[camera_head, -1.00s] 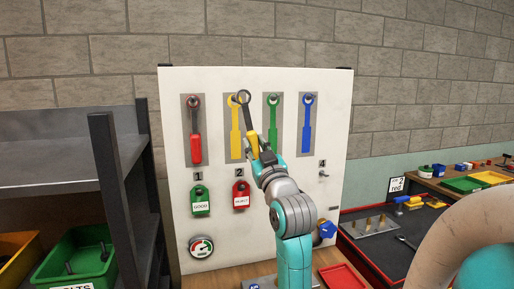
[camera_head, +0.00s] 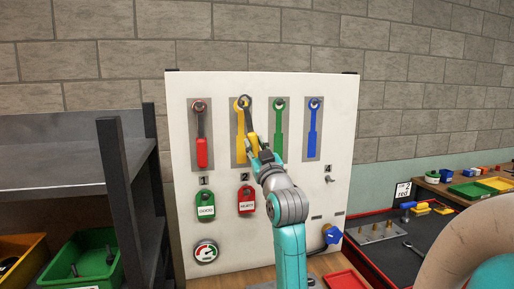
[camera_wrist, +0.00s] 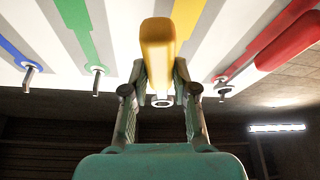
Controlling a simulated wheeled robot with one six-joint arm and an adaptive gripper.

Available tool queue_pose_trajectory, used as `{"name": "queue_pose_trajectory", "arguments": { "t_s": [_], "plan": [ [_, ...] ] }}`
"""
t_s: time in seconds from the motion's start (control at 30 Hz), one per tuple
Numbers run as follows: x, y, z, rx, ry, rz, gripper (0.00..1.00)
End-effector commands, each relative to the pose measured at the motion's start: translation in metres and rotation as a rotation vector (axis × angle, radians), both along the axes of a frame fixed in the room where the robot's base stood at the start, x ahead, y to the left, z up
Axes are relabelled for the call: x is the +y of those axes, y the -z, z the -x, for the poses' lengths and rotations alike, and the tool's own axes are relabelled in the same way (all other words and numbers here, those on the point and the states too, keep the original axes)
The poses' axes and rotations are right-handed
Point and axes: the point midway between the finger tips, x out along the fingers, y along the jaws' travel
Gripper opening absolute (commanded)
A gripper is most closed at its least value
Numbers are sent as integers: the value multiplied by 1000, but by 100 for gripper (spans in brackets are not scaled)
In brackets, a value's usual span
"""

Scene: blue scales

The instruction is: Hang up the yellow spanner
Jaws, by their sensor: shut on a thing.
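My gripper (camera_head: 254,147) is shut on the yellow handle of the yellow spanner (camera_head: 251,142), in front of the white board (camera_head: 330,120). The spanner points up, and its dark ring end (camera_head: 244,101) overlaps the yellow outline's peg in the head view. I cannot tell whether the ring is around the peg or in front of it. The yellow outline (camera_head: 239,125) is partly hidden behind the spanner. In the wrist view the yellow handle (camera_wrist: 158,45) stands between the fingers, with a small ring shape below it.
A red spanner (camera_head: 201,150) hangs on the red outline at left. The green outline (camera_head: 279,125) and blue outline (camera_head: 313,125) have bare pegs. Green and red tags and a gauge (camera_head: 206,252) sit below. A dark shelf (camera_head: 130,200) stands close at left.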

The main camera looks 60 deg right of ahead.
Motion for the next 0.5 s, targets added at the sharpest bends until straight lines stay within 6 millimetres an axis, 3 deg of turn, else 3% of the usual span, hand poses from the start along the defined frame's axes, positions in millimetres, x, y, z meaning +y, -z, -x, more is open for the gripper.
{"name": "queue_pose_trajectory", "arguments": {
  "t_s": [0.5],
  "plan": [
    [-18, 7, -16, -1, 0, 1, 0]
  ]
}}
